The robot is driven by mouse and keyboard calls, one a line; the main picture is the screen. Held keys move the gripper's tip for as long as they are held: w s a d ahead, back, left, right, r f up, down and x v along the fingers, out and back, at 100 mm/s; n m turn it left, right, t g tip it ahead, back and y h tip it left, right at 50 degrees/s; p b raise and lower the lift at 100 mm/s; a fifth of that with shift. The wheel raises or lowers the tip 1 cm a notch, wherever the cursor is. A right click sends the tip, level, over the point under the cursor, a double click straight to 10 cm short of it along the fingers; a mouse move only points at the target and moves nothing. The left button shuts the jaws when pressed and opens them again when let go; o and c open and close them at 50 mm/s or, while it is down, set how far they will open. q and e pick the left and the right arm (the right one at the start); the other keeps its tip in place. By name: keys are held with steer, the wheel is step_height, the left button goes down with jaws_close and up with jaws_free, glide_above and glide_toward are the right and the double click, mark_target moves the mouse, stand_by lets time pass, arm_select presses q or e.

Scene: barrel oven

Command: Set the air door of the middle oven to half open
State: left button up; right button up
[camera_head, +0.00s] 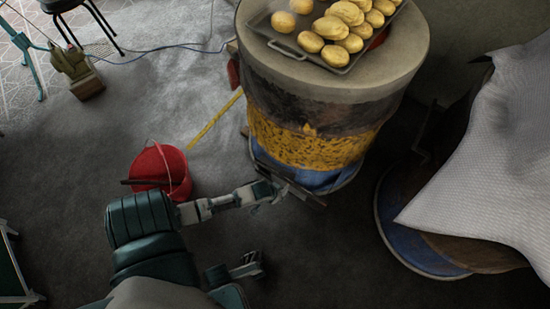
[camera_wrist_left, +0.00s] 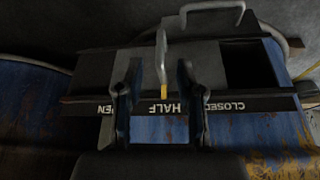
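The middle oven (camera_head: 310,120) is a barrel with a yellow patterned band and a blue base. In the left wrist view, its air door (camera_wrist_left: 208,64) is a dark plate with an upright metal handle (camera_wrist_left: 161,50). A yellow pointer (camera_wrist_left: 163,90) lines up with the HALF mark on the label strip (camera_wrist_left: 150,107). My left gripper (camera_head: 282,187) is at the oven's base. Its fingers (camera_wrist_left: 158,95) are apart on either side of the handle, with gaps visible. My right gripper (camera_head: 254,265) is low and apart from the oven, its fingers apparently spread.
A tray of rolls (camera_head: 340,58) sits on the oven top. A red bucket (camera_head: 160,170) stands to the left, near my left arm. A cloth-covered blue barrel (camera_head: 405,245) is at right. A yellow stick (camera_head: 215,122) lies behind the bucket.

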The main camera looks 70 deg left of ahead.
arm_select(q)
steer(key=shift+v, duration=2.15)
